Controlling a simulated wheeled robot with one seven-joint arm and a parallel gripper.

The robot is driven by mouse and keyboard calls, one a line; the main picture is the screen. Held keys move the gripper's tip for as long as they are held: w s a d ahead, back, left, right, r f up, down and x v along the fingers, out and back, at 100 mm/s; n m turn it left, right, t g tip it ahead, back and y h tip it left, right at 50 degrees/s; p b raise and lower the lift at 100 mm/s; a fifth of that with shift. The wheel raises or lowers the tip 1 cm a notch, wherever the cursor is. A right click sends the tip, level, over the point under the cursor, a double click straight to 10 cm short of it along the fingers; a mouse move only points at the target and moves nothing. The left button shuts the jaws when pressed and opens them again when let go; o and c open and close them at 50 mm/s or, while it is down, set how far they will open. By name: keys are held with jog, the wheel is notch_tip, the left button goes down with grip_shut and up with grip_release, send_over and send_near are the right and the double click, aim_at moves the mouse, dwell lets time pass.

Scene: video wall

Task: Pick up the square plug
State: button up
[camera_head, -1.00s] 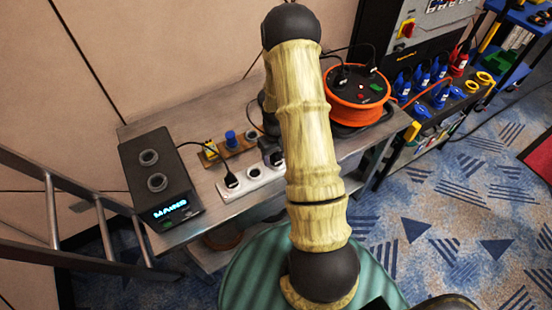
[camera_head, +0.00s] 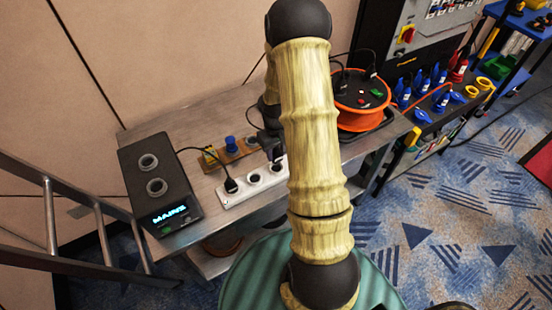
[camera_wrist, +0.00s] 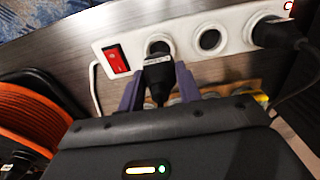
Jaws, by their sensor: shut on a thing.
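My gripper (camera_wrist: 158,92) has its purple fingers on either side of a black plug (camera_wrist: 158,75) with a small pale label, and is shut on it. The plug's end is at or just in front of a round socket on the white power strip (camera_wrist: 183,45); I cannot tell whether any of it is inside. Its shape is hard to judge, so I cannot confirm that it is the square plug. In the head view, my gripper (camera_head: 271,143) is over the strip (camera_head: 239,194), and my arm hides the strip's right end.
Another black plug (camera_head: 231,185) sits in the strip, with a cable to the black box (camera_head: 143,193). Behind, a wooden rack (camera_head: 240,152) holds a blue plug (camera_head: 230,144). An orange cable reel (camera_head: 357,121) is right of my arm. A ladder stands at left.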

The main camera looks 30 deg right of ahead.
aim_at(276, 149)
notch_tip(276, 149, up, 5)
jog(key=shift+r, duration=0.1)
dwell(0.7)
